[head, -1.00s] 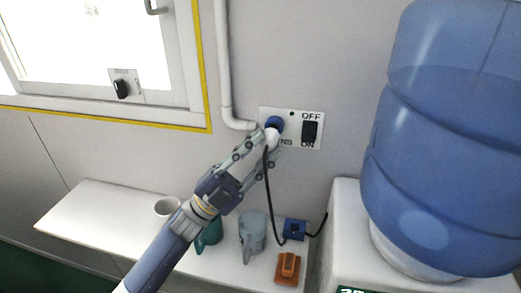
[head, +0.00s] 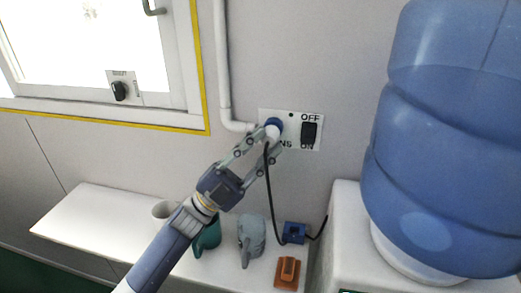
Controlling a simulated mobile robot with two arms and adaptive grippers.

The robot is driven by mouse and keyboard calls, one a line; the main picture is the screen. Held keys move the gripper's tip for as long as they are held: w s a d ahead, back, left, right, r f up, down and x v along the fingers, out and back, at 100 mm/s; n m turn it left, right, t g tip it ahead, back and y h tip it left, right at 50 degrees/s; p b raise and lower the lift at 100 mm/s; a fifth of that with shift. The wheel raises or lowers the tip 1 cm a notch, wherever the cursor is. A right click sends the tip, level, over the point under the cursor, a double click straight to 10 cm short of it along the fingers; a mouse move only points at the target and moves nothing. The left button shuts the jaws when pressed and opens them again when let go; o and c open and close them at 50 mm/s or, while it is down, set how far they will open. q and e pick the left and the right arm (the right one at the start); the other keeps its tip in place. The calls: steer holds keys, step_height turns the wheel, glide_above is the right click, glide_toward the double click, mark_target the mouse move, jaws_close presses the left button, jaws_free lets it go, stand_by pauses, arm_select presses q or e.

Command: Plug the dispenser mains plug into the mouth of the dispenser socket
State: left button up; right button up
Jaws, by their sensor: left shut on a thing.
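The dispenser mains plug (head: 272,133) is a small white plug with a black cable that hangs from it. My left gripper (head: 265,146) is shut on the plug and holds it right at the blue round socket (head: 273,122) on the white wall plate. The plug covers the lower part of the socket. I cannot tell whether it is inside the mouth or only in front of it. The cable drops to the shelf and runs right, towards the dispenser. My right gripper is not in view.
A black OFF/ON switch (head: 309,132) sits right of the socket. A white pipe (head: 224,80) runs down the wall on the left. The water dispenser with its blue bottle (head: 440,150) stands at right. The shelf (head: 95,216) holds cups, a blue block (head: 294,232) and an orange block (head: 287,272).

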arm_select(q)
steer(key=shift+w+d, duration=0.1)
steer(key=shift+w, duration=0.3)
steer(key=shift+r, duration=0.1)
steer(key=o, duration=1.1)
steer(key=shift+w, duration=0.1)
